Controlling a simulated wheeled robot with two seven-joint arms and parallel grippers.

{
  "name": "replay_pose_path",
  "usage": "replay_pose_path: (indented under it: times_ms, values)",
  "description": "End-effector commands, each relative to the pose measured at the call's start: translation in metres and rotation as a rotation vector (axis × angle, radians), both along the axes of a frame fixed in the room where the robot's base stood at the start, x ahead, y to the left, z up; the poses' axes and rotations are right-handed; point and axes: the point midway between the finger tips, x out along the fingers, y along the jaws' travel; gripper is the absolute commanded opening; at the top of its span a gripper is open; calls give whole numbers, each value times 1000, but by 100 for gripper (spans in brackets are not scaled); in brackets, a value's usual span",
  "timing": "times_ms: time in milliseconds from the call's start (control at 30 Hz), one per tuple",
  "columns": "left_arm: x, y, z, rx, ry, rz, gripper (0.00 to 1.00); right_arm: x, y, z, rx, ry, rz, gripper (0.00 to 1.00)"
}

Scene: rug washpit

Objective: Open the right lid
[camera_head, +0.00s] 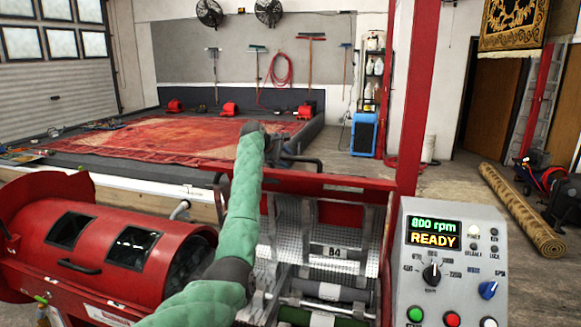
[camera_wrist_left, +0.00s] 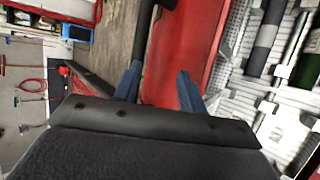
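The red machine's right lid (camera_head: 335,183) is raised at the back of its opening, seen nearly edge-on. Below it, the perforated metal interior marked 84 (camera_head: 330,251) and rollers are exposed. The lid's red face (camera_wrist_left: 193,45) and its black handle bar (camera_wrist_left: 143,40) show in the left wrist view. My left gripper (camera_head: 284,153) is at the lid's upper edge by the handle, partly hidden behind my green-sleeved arm. Its blue fingers (camera_wrist_left: 157,77) are apart, with the bar near the left finger; contact cannot be told. My right gripper is out of view.
The left lid (camera_head: 100,240), with two windows and a black handle, is down. A control panel (camera_head: 452,265) reading 800 rpm READY stands at the right. A red post (camera_head: 412,100) rises behind it. A rug (camera_head: 165,140) lies in the pit beyond.

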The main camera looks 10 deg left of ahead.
Motion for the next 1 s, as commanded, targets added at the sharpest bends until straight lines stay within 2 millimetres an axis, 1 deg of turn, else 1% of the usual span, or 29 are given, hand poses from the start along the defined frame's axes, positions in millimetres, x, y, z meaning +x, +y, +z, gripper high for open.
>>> replay_pose_path:
  times_ms: [200, 533, 633, 667, 733, 767, 800, 867, 1000]
  values:
    - [-10, 6, 9, 1, 0, -1, 41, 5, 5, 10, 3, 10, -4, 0]
    - [-11, 7, 11, 0, 0, 0, 41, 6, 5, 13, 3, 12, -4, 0]
    - [-11, 6, 14, 0, -1, 0, 22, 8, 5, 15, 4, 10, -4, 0]
    - [-11, 7, 17, 0, -4, 0, 16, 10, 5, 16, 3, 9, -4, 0]
    - [-11, 13, 27, 3, -8, 5, 2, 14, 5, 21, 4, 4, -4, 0]
    - [-11, 17, 33, 8, -11, 8, 0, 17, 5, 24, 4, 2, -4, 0]
    - [-10, 17, 38, 25, -14, 7, 0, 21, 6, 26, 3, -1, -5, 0]
    - [-10, 14, 44, 55, -18, 3, 0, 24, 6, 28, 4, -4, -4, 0]
    - [-12, 4, 69, 145, -42, -10, 0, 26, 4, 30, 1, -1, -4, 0]
